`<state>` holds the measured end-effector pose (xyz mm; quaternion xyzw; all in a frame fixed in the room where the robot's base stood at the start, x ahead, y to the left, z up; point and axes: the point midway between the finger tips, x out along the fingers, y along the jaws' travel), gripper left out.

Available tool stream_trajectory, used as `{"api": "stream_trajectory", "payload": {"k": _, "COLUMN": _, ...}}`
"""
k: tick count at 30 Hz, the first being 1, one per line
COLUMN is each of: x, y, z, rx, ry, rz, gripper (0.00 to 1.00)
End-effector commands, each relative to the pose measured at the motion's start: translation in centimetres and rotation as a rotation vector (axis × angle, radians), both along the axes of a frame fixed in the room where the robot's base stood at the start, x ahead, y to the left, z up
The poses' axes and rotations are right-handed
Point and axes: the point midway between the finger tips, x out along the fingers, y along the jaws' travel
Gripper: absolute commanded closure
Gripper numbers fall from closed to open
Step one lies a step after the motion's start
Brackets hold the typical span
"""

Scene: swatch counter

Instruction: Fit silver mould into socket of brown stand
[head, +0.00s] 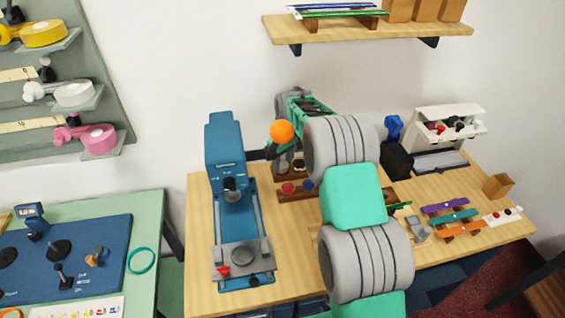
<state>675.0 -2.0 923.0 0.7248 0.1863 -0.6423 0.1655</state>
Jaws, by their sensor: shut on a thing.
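My gripper (273,151) is at the back of the wooden counter, partly hidden behind my own arm. It is shut on a small grey piece, which I take to be the silver mould (285,163); its outline is mostly hidden. An orange ball (282,131) shows right at the gripper. The brown stand (294,196) is a low dark-brown rack just below the gripper in the picture, with a red and a blue knob on it. My arm covers its right part. I cannot make out an empty socket, nor whether the mould touches the stand.
A blue press (226,160) stands close on the left. On the right are a black box (397,161), a white rack (447,130), coloured bars (452,217) and a small grey block (419,230). A wooden shelf (370,27) hangs above. Bare counter shows at the front right.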

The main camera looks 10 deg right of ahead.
Motion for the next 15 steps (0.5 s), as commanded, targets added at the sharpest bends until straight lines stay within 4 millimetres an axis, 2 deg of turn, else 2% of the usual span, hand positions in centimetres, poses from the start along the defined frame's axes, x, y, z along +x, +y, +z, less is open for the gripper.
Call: {"api": "stream_trajectory", "payload": {"k": 15, "x": 0.04, "y": 0.0, "z": -0.61, "rx": 0.0, "ry": -0.001, "rz": 0.0, "gripper": 1.0}}
